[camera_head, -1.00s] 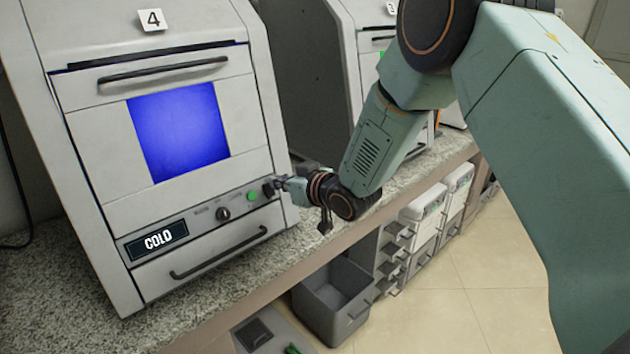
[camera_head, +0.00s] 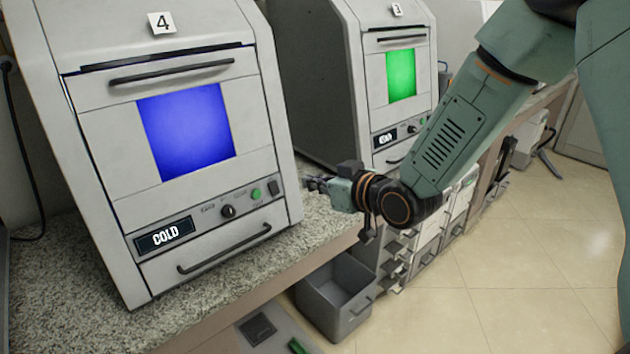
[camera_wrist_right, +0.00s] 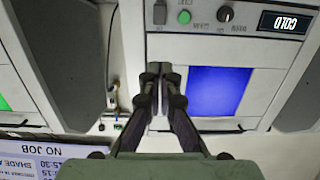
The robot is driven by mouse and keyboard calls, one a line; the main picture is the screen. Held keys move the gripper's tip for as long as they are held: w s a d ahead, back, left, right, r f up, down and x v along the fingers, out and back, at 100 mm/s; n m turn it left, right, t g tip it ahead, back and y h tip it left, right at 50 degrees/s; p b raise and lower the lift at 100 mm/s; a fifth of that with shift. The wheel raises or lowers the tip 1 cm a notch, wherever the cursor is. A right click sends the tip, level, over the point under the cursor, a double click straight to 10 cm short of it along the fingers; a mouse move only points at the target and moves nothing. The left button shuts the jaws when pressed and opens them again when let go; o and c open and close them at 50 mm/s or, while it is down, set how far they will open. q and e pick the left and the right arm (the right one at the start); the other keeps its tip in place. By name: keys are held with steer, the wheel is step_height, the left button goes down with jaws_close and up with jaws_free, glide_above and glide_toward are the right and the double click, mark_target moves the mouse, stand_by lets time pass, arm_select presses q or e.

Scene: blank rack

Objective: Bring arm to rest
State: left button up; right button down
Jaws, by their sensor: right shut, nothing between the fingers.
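My right arm comes in from the upper right in the head view. Its gripper (camera_head: 318,184) is small there, to the right of the machine marked 4 (camera_head: 110,130) and apart from its front. In the right wrist view the two dark fingers of the gripper (camera_wrist_right: 153,85) are together with nothing between them. That view appears upside down, with the machine's blue window (camera_wrist_right: 218,92) and COLD display beyond the fingers. My left gripper is in neither view.
The machine marked 3 (camera_head: 388,129), with a green window, stands farther back on the speckled counter (camera_head: 255,262). An open grey bin (camera_head: 338,297) and drawers are below the counter edge. The tiled floor (camera_head: 510,260) at right is clear.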

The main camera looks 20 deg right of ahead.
stand_by(0.4)
steer(key=shift+f, duration=0.1)
steer(key=s+d+f+m+g+h+b, duration=0.1)
steer(key=s+f+m+g+h, duration=0.45)
steer(key=s+f, duration=1.35)
steer(key=s+f+g+b, duration=0.1)
steer(key=s+f+g, duration=0.3)
steer(key=s+f, duration=0.3)
steer(key=s+f+n+g+b, duration=0.1)
steer(key=s+f+g, duration=0.3)
steer(key=s, duration=1)
step_height(320, 180, down, 3)
steer(key=shift+d+f+y, duration=0.1)
steer(key=shift+d+y, duration=0.05)
steer(key=shift+y, duration=0.3)
